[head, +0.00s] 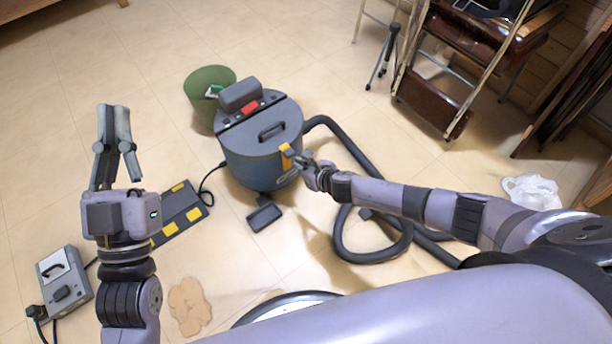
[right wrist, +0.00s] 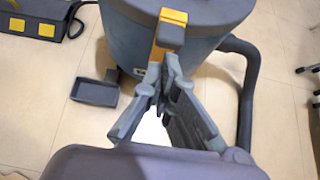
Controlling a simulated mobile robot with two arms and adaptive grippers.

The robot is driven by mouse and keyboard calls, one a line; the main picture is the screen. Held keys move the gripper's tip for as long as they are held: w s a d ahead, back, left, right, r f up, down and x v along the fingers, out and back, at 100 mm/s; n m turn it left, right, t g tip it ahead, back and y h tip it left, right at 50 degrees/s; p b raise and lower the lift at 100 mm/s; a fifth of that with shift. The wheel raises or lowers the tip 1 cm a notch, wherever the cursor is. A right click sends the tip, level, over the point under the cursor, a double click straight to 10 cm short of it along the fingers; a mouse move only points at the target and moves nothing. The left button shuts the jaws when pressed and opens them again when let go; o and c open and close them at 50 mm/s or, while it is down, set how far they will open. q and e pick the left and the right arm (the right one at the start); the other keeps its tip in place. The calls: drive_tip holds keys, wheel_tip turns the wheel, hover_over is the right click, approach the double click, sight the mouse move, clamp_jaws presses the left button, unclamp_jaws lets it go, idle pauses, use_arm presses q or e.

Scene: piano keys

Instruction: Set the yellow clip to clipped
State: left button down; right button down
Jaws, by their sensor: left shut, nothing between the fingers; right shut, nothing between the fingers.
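The yellow clip (head: 286,161) is on the side of the blue-grey canister vacuum (head: 258,150), just below its lid. In the right wrist view the yellow clip (right wrist: 173,16) runs down from the lid's rim and has a dark grey block on its front. My right gripper (head: 303,158) is shut and empty, with its fingertips close to the clip. In the right wrist view its fingertips (right wrist: 162,72) overlap the clip's lower part; I cannot tell if they touch it.
A black hose (head: 345,235) curls on the floor right of the vacuum. A green bin (head: 205,85) stands behind it. A black panel with yellow squares (head: 183,212) and a grey box (head: 64,280) lie at left. Folded chairs (head: 470,60) stand at the upper right.

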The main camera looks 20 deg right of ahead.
use_arm(q)
wheel_tip(320, 180, down, 6)
drive_tip(key=w+g+y+p, duration=0.1)
drive_tip(key=w+g, duration=0.1)
drive_tip(key=g, duration=0.2)
drive_tip(key=shift+w+f+y+p, duration=0.25)
drive_tip(key=shift+w+y+p, duration=0.05)
idle(0.6)
drive_tip(key=shift+a, duration=0.1)
drive_tip(key=shift+f, duration=0.1)
